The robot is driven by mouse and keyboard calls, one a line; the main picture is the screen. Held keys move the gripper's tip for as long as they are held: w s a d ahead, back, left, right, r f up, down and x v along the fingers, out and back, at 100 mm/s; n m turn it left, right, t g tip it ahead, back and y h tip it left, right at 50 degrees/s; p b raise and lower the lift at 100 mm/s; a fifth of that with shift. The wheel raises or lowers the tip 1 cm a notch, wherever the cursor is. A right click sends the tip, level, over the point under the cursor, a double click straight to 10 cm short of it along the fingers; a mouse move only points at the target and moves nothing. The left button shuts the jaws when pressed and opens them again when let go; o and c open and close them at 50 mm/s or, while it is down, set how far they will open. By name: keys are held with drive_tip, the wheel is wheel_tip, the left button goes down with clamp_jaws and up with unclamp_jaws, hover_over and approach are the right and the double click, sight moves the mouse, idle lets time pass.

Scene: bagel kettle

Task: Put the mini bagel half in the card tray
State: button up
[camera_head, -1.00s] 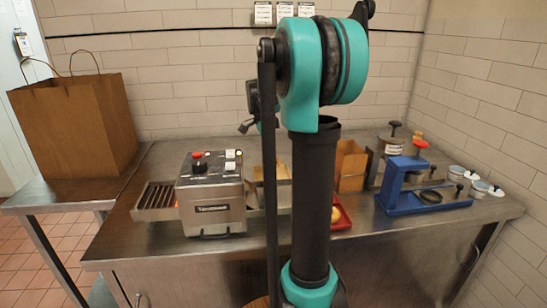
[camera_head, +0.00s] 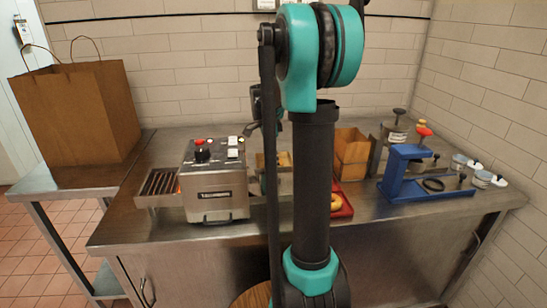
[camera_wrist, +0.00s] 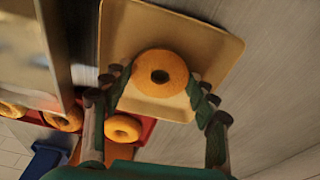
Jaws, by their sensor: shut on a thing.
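The mini bagel half (camera_wrist: 160,74) is a golden ring with a dark centre hole, between my fingertips in the wrist view. My gripper (camera_wrist: 160,88) is shut on it, with one finger at each side. The tan card tray (camera_wrist: 215,48) lies directly behind the bagel half in that view. The bagel half appears within the tray's outline; I cannot tell whether it touches the tray floor. In the head view, my arm hides most of the gripper area, and a tan edge of the tray (camera_head: 262,161) shows beside it.
A red tray (camera_head: 347,208) holds other bagel pieces (camera_wrist: 123,128). A steel toaster (camera_head: 214,180) stands left, and a brown box (camera_head: 351,152) and blue press (camera_head: 405,175) stand right. A paper bag (camera_head: 80,115) is far left. The front counter strip is clear.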

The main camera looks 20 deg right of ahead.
drive_tip(key=o, duration=1)
drive_tip(key=shift+o, duration=0.3)
drive_tip(key=o, duration=0.3)
drive_tip(key=shift+o, duration=0.2)
drive_tip(key=shift+r, duration=0.15)
wheel_tip(320, 180, up, 7)
